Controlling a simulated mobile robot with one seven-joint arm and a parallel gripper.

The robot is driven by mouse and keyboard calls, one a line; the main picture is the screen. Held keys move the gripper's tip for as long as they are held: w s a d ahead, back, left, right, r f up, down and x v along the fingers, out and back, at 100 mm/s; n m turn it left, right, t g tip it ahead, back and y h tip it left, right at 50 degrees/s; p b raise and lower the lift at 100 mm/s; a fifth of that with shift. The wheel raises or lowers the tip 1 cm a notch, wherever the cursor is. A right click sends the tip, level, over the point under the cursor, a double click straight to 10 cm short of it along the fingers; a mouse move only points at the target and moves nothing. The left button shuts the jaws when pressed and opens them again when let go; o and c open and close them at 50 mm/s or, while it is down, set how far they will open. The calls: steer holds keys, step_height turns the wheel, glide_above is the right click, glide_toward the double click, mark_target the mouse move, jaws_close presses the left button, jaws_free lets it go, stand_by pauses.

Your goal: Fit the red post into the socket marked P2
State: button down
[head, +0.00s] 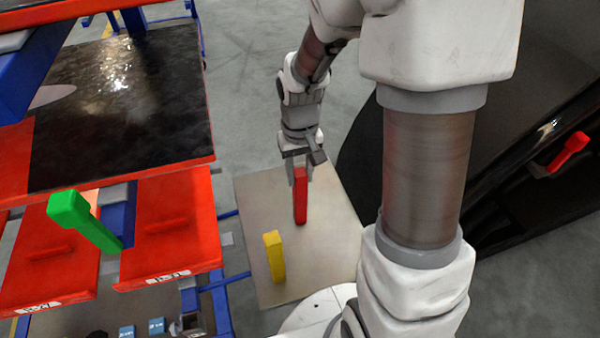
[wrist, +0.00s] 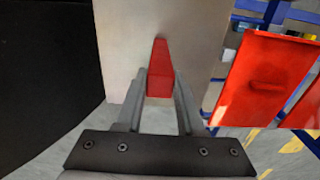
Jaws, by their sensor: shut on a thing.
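The red post (head: 301,205) is upright over a pale board in the head view. My gripper (head: 301,173) is shut on its upper part from above. In the wrist view the red post (wrist: 160,72) shows between the two fingers of my gripper (wrist: 161,88). I cannot tell whether its lower end touches the board. Two small blue blocks (head: 156,326) with white marks show at the bottom left of the head view. Their marks are too small to read, and I cannot make out a socket marked P2.
A yellow post (head: 275,258) stands on the pale board (head: 325,262), left of the red post. A green post with a wider head (head: 92,225) leans over red panels (head: 170,225). A dark-topped red table (head: 125,120) is at left. A red piece (head: 570,150) is on the black body at right.

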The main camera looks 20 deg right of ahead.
steer(key=shift+f, duration=0.15)
steer(key=c, duration=0.5)
jaws_free()
